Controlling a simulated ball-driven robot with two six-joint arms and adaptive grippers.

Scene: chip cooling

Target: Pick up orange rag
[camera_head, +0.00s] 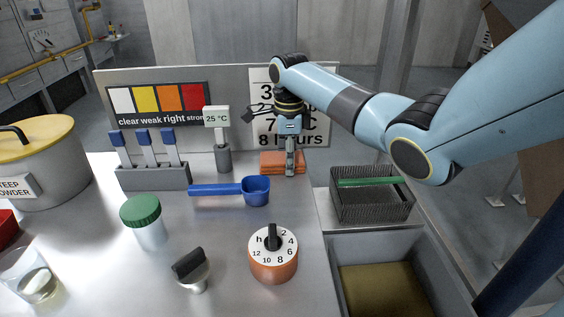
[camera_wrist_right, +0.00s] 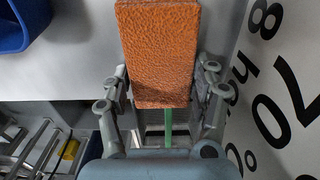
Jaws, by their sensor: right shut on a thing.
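The orange rag (camera_head: 270,164) is a folded, rough-textured block at the back right of the metal table, in front of the sign board. My right gripper (camera_head: 290,170) reaches down onto it from above. In the right wrist view the rag (camera_wrist_right: 160,50) lies between the two grey fingers (camera_wrist_right: 165,90), and the gripper is shut on it. In the head view the gripper hides part of the rag, and I cannot tell whether it is clear of the table. My left gripper is not in view.
A blue scoop (camera_head: 256,190) lies left of the rag, also in the wrist view (camera_wrist_right: 22,22). A grey thermometer stand (camera_head: 223,158) is nearby. A dial timer (camera_head: 273,262) is in front.

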